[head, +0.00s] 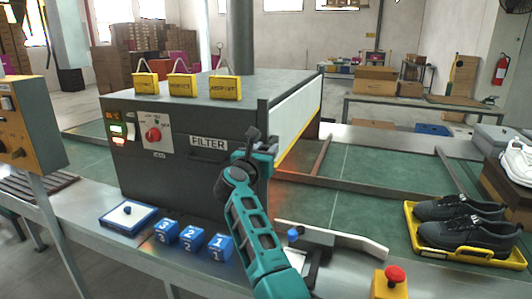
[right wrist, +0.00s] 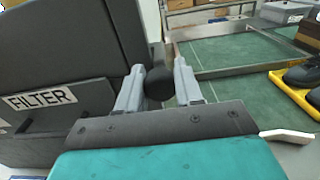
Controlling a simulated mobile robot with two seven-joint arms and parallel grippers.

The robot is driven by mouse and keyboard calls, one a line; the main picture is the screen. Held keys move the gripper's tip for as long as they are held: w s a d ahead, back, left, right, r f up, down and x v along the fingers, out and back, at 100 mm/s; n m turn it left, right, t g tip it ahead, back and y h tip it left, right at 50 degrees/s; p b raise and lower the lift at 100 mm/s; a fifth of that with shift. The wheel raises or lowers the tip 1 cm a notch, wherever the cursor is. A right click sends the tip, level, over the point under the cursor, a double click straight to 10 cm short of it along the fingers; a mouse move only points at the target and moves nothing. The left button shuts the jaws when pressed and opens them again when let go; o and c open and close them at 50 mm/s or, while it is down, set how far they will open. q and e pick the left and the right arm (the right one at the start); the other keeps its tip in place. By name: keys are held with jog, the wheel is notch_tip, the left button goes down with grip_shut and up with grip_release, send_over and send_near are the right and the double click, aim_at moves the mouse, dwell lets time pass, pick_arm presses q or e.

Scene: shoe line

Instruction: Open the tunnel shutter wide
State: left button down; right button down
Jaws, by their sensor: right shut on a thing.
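The tunnel (head: 180,180) is a dark grey box on the line. On its right side is a pale shutter panel (head: 298,118) with a yellow lower edge; an orange glow shows under that edge. My right gripper (head: 252,138) is at the tunnel's front right corner, beside the FILTER label. In the right wrist view its two grey fingers are shut on a round black knob (right wrist: 159,84). The knob's mounting is hidden, so I cannot tell how it joins the shutter. My left gripper is not in view.
Black shoes (head: 455,225) sit in a yellow tray (head: 481,261) on the green belt at right. Blue numbered blocks (head: 192,238) and a blue-edged plate (head: 127,215) lie on the front ledge. A red button (head: 395,274) stands front right. Yellow tags (head: 182,86) stand on the tunnel.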

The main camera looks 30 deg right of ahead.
jog(key=c, duration=0.8)
grip_release()
jog(key=shift+o, duration=0.2)
jog(key=b+v, duration=0.1)
jog(key=v, duration=1.2)
jog(key=shift+d, duration=0.1)
